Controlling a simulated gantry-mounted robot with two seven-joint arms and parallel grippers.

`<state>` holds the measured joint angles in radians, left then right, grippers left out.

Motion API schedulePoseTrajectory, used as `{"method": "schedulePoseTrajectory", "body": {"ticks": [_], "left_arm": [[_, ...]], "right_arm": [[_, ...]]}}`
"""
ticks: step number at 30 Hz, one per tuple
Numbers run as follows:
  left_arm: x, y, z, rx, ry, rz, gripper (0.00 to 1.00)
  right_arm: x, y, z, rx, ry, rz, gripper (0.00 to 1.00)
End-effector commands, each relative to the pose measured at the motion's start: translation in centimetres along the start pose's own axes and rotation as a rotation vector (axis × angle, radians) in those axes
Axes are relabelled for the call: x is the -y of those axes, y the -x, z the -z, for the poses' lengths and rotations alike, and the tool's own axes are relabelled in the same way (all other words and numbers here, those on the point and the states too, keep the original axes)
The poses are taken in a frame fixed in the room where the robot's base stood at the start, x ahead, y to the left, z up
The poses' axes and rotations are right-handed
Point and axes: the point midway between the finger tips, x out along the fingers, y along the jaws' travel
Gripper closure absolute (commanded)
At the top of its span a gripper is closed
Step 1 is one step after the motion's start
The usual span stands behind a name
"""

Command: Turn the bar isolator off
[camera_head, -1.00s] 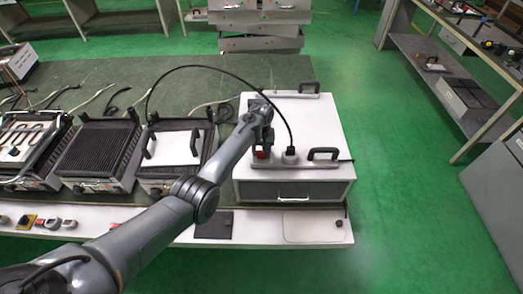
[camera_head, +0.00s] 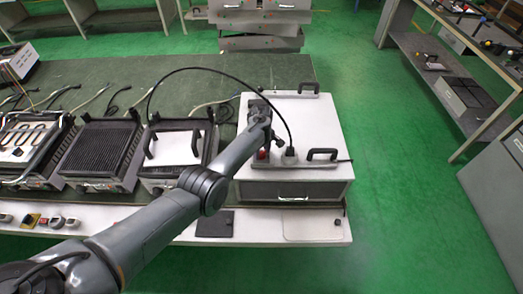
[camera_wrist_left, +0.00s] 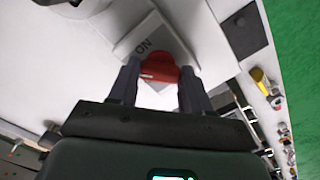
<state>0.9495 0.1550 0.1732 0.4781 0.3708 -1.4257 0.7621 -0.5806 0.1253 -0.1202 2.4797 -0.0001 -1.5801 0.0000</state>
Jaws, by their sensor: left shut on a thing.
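The bar isolator is a red knob (camera_wrist_left: 158,70) on a grey housing (camera_wrist_left: 148,38) marked "ON" in the left wrist view. In the head view, the red knob (camera_head: 262,155) shows as a small red patch near the front of a white box (camera_head: 315,120), mostly hidden by my left arm. My left gripper (camera_wrist_left: 156,88) is at the knob, one finger on each side, shut on it. In the head view, the left gripper (camera_head: 264,148) is small and its fingers are hard to make out. My right gripper is not in view.
A plug (camera_head: 290,152) with a black cable (camera_head: 215,70) arching left stands beside the knob. Black handles (camera_head: 322,154) sit on the box. Several grills (camera_head: 98,150) line the bench to the left. Green floor (camera_head: 400,210) is open at the right.

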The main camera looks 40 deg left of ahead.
Motion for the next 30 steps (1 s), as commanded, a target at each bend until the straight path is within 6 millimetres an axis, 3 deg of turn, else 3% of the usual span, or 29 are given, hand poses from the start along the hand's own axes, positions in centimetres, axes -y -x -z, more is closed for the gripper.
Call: {"method": "schedulePoseTrajectory", "body": {"ticks": [18,30], "left_arm": [[-0.1,-0.2,0.0,0.001,0.578,-0.002,0.82],[0.0,-0.1,0.0,0.001,0.831,-0.001,0.82]], "right_arm": [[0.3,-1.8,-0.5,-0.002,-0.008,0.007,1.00],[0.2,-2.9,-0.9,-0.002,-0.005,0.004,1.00]]}}
